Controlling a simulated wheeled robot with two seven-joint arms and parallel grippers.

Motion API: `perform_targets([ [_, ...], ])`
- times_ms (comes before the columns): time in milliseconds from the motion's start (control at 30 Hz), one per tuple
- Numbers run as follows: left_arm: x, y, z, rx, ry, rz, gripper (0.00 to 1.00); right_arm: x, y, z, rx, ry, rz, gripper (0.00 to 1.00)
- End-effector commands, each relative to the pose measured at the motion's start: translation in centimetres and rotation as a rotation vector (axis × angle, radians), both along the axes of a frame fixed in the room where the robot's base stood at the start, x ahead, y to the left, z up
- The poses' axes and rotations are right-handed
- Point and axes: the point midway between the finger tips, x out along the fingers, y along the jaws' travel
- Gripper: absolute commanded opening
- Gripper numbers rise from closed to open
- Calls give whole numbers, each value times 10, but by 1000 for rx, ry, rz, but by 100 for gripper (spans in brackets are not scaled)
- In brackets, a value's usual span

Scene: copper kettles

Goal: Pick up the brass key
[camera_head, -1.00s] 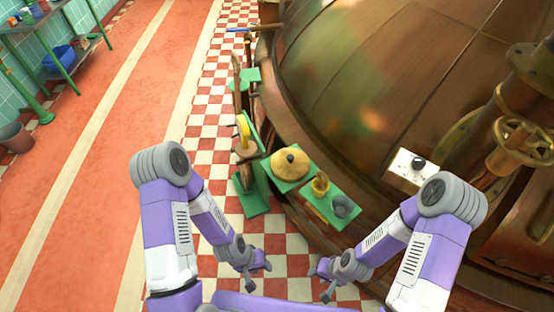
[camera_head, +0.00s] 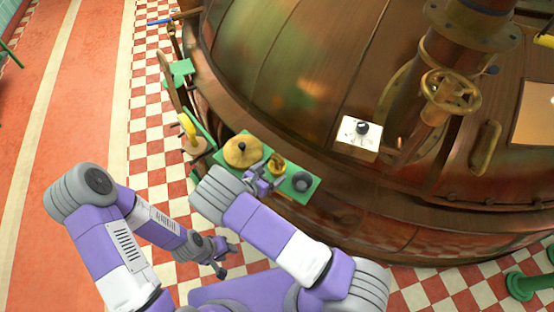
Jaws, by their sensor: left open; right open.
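A small brass-coloured object (camera_head: 277,163) stands on the green shelf (camera_head: 307,190) at the kettle's side. It is too small to tell whether it is the brass key, and I make out no clear key shape elsewhere. My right gripper (camera_head: 265,180) is open over the shelf, right beside and in front of this object, and hides part of the shelf. I cannot tell whether they touch.
A round brass lid-like piece (camera_head: 243,151) and a grey round cup (camera_head: 302,181) flank the brass object. The large copper kettle (camera_head: 300,75) fills the space behind. A white panel with a black knob (camera_head: 358,134) and a brass valve wheel (camera_head: 450,93) are further right.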

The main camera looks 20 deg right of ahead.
Motion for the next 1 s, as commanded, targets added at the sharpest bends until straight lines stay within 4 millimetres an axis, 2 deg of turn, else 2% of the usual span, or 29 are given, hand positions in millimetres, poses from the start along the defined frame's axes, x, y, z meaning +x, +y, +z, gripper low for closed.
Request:
perform_targets([
  [33, 0, 0, 0, 0, 0, 0, 43, 9, 7, 8, -34, -23, 41, 90],
  [133, 0, 0, -1, 0, 0, 0, 43, 19, 8, 13, -62, -43, 72, 90],
  [433, 0, 0, -6, 0, 0, 0, 43, 36, -13, 3, -62, -42, 72, 90],
  [700, 0, 0, -14, 0, 0, 0, 43, 59, -42, -9, -60, -41, 70, 90],
  [933, 0, 0, -14, 0, 0, 0, 43, 60, -43, -9, -59, -41, 72, 90],
  [1000, 0, 0, -14, 0, 0, 0, 43, 60, -43, -9, -59, -41, 72, 81],
])
